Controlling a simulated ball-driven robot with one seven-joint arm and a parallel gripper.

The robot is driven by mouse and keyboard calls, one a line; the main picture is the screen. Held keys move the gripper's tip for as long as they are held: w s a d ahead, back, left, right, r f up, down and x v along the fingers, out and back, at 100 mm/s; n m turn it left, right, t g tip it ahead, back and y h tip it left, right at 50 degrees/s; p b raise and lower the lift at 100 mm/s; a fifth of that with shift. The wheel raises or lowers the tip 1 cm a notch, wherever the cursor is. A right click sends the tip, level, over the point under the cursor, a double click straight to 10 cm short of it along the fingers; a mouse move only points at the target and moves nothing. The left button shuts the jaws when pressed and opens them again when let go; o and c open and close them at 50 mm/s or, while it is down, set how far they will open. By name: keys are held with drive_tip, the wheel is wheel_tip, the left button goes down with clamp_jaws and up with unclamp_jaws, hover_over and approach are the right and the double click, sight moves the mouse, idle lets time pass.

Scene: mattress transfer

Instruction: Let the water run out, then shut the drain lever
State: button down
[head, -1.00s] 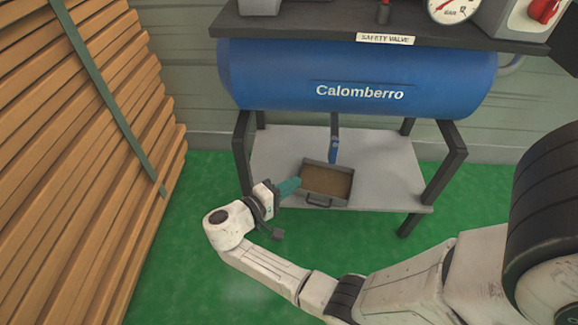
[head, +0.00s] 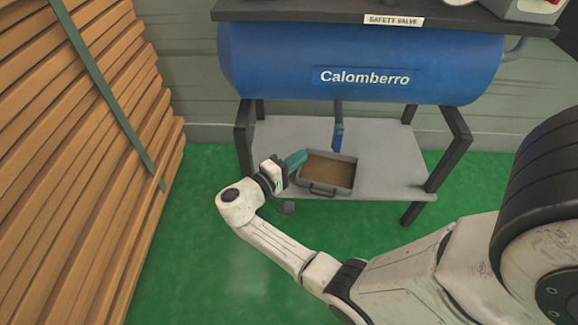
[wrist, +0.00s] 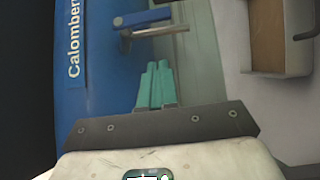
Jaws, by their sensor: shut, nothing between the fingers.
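The blue drain lever (head: 338,137) sits on a thin dark pipe (head: 338,110) under the blue tank (head: 290,60) and points down along it. In the wrist view a blue handle (wrist: 145,18) shows beside a metal rod, ahead of my fingers. A grey tray (head: 323,191) with brown contents stands below the lever; I cannot make out a water stream. My gripper (head: 297,158), with teal fingers, is shut and empty at the tray's left edge in the picture, left of and below the lever, apart from it. Its fingers also show in the wrist view (wrist: 156,84).
The tray stands on a grey shelf (head: 390,160) between black frame legs (head: 245,140). Stacked wooden planks (head: 80,150) rise at the left. The green floor (head: 200,200) is clear in front of the shelf.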

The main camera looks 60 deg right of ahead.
sight(338, 141)
drive_tip(key=s+d+b, duration=0.1)
drive_tip(key=s+d, duration=0.4)
drive_tip(key=shift+s+d, duration=0.15)
drive_tip(key=shift+d, duration=0.05)
